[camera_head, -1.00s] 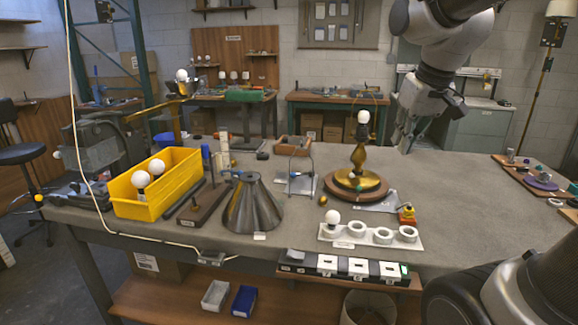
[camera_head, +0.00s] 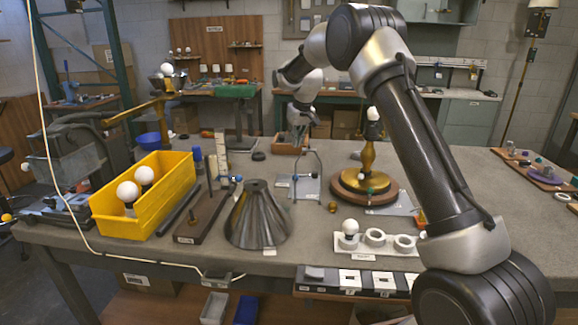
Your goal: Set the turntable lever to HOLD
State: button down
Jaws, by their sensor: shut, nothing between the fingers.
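The turntable (camera_head: 345,198) is a round wooden disc on the bench, right of centre. A brass lamp body (camera_head: 368,158) with a white bulb (camera_head: 373,114) stands upright on it. A grey plate (camera_head: 400,206) lies at its right front, partly behind my arm. My gripper (camera_head: 297,146) is shut and empty, behind and left of the turntable, near a small brown tray (camera_head: 286,150), apart from the lamp.
A wire stand (camera_head: 307,185) stands left of the turntable. A dark cone shade (camera_head: 257,218) and a yellow bin (camera_head: 150,205) with bulbs stand farther left. A white ring holder (camera_head: 375,245) with a bulb lies in front. My arm crosses above the bench's right side.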

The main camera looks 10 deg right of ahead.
aim_at(305, 176)
jog(key=shift+w+a+f, duration=0.3)
jog(key=shift+w+f, duration=0.25)
jog(key=shift+f, duration=0.05)
jog(key=shift+w+a+f, duration=0.25)
jog(key=shift+w+f, duration=0.25)
jog(key=shift+f, duration=0.05)
jog(key=shift+f, duration=0.1)
jog(key=x, duration=1)
jog(key=s, duration=0.2)
jog(key=shift+s+d, duration=0.35)
jog(key=shift+d, duration=0.05)
jog(key=shift+s+d+f, duration=0.15)
jog(key=shift+s+f, duration=0.1)
jog(key=shift+s, duration=0.3)
